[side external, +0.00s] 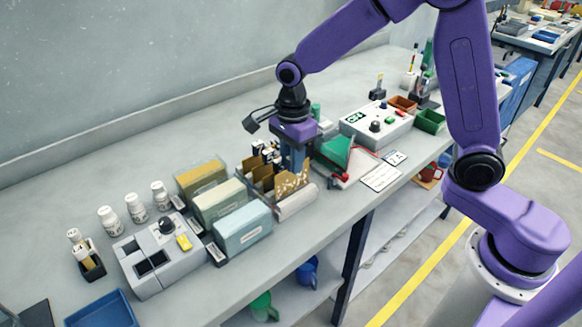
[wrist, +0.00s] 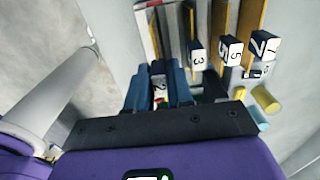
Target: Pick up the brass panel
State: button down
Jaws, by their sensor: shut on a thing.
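My gripper (side external: 292,164) points down over the rack at the bench's front edge. In the wrist view its two blue fingers (wrist: 158,84) are closed on a dark clip (wrist: 159,95) marked 2. A tan panel with pale patches (side external: 292,184) stands directly below the fingers in the side view, apparently hanging from that clip. Other yellow-brown panels (side external: 262,172) with dark-and-white clips stand left of it. In the wrist view, clips marked 3 (wrist: 197,56), 5 (wrist: 231,50) and 7 (wrist: 263,47) sit to the right. The held panel's lower edge is hidden.
Lidded boxes (side external: 242,229) stand left of the rack. A green wedge-shaped item (side external: 337,150) and a white control box (side external: 376,125) stand to the right. White bottles (side external: 136,208) and a grey device (side external: 157,258) are farther left. The bench behind the rack is clear.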

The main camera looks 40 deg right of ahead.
jog(key=s+d+r, duration=0.4)
jog(key=s+r, duration=0.5)
jog(key=s, duration=0.4)
jog(key=shift+d+r, duration=0.2)
jog(key=shift+w, duration=0.1)
dwell(0.5)
jog(key=w+d+f+n, duration=0.1)
jog(key=w+d+n, duration=0.9)
jog(key=w+n, duration=0.3)
jog(key=shift+w+d+f+n, duration=0.25)
jog(key=shift+f+n, duration=0.05)
jog(key=shift+n, duration=0.5)
